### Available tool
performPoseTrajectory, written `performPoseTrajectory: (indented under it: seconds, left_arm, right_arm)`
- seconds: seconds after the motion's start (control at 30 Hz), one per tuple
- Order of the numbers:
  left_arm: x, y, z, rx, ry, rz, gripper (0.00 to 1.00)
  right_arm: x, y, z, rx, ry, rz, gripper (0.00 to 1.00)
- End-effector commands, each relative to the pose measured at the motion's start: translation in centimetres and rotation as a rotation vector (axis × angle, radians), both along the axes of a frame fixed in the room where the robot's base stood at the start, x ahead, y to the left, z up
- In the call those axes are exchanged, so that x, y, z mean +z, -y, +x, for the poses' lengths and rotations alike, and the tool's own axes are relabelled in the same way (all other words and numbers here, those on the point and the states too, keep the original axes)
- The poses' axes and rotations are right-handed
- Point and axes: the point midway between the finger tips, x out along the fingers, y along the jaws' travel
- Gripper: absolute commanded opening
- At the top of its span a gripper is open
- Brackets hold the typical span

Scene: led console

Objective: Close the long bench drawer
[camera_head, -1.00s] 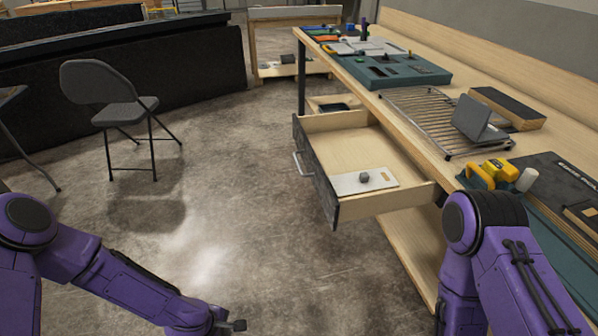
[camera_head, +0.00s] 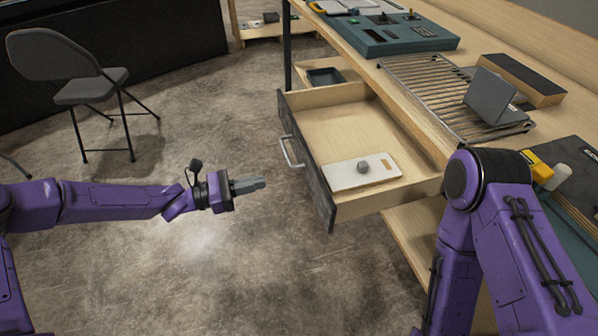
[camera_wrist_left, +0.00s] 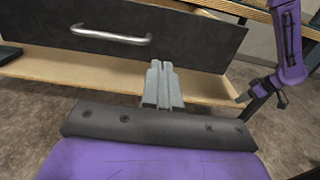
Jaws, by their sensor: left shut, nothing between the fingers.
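The long bench drawer (camera_head: 348,112) is pulled out from under the bench, with a dark front (camera_head: 308,165) and a metal bar handle (camera_head: 291,152). A white board (camera_head: 345,178) with a small grey knob-like piece (camera_head: 363,167) lies inside. My left gripper (camera_head: 262,183) is shut and empty, to the left of the drawer front and apart from it, pointing at it. In the left wrist view the gripper (camera_wrist_left: 161,66) points at the dark front, with the handle (camera_wrist_left: 112,37) to its upper left. My right gripper is hidden or out of the head view.
The bench top (camera_head: 400,100) carries a wire rack (camera_head: 440,90), a teal console (camera_head: 390,32) and a grey stand (camera_head: 495,98). A folding chair (camera_head: 75,75) stands at the left. The floor between chair and drawer is clear.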

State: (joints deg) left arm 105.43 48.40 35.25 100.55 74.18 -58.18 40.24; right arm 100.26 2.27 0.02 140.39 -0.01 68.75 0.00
Motion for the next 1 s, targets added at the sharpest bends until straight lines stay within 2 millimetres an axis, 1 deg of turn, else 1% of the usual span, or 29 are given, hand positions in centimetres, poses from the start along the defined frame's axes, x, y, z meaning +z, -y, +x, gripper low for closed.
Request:
performPoseTrajectory:
  seconds: [0.03,0.2,0.3,0.4,0.5,0.6,0.87,0.9,1.0]
  left_arm:
    - [0.2,1.3,0.2,-0.007,-0.001,0.000,0.00]
    - [0.1,5.0,1.4,-0.010,-0.002,0.003,0.00]
    - [0.2,6.9,2.0,-0.009,-0.002,0.002,0.00]
    - [0.2,8.4,2.5,-0.007,0.000,0.002,0.00]
    - [0.1,9.3,2.8,-0.006,0.000,0.002,0.00]
    - [0.0,9.8,3.0,-0.004,0.001,0.001,0.00]
    - [0.0,9.9,3.1,-0.004,0.002,0.002,0.00]
    - [0.0,11.2,3.0,-0.008,0.001,0.000,0.00]
    - [-0.1,10.6,3.1,-0.008,0.003,0.001,0.00]
  right_arm:
    - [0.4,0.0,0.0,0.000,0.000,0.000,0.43]
    - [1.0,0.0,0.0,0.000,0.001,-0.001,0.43]
    - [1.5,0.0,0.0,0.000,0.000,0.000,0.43]
    - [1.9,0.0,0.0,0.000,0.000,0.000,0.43]
    - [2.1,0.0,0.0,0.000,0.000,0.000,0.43]
    - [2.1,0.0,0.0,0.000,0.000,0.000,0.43]
    - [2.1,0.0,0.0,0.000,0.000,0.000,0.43]
    - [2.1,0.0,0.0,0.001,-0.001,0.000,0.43]
    - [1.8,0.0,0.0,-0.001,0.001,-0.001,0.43]
